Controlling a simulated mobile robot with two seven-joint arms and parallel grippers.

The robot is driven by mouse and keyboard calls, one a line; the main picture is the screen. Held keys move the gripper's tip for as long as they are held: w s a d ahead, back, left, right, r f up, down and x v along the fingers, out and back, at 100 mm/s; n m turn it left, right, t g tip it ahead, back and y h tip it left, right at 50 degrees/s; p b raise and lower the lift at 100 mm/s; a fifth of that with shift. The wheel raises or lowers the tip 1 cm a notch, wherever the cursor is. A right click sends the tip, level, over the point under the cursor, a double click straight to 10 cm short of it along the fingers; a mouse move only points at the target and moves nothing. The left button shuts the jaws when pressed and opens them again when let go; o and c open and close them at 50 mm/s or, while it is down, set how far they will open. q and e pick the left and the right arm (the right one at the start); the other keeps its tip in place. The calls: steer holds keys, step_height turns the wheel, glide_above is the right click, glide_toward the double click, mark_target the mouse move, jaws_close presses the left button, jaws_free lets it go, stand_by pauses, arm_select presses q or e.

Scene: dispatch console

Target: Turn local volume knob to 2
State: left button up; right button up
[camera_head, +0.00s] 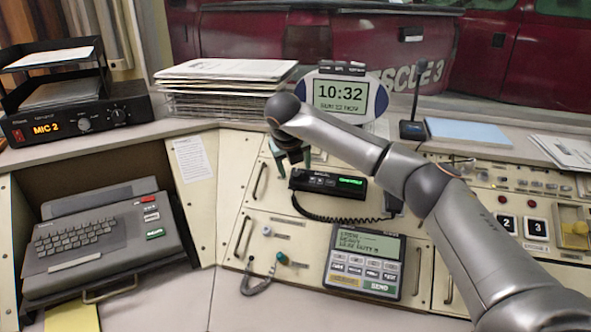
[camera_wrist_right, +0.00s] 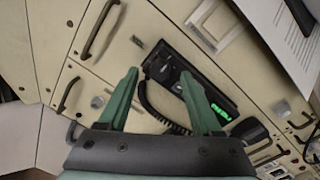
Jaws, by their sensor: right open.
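I cannot read which control is marked local volume. Candidates are two round knobs on the black MIC 2 unit, a left knob (camera_head: 84,125) and a right knob (camera_head: 118,115), and a small grey knob (camera_head: 267,231) on the cream console panel. In the wrist view a round grey control (camera_wrist_right: 97,101) shows on the panel beyond the left finger. My right gripper (camera_head: 291,164) is open and empty, hanging over the console by the black handset unit (camera_head: 327,183). It also shows in the wrist view (camera_wrist_right: 159,72), fingers apart, touching no knob. My left gripper is out of view.
The MIC 2 unit (camera_head: 60,128) stands at the far left under a black tray. A keyboard terminal (camera_head: 105,235) is at lower left. A keypad terminal (camera_head: 365,262) lies right of centre. A paper stack (camera_head: 225,70) and an oval clock (camera_head: 341,95) stand behind my right arm.

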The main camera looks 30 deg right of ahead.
steer(key=v, duration=1.1)
steer(key=shift+f, duration=0.1)
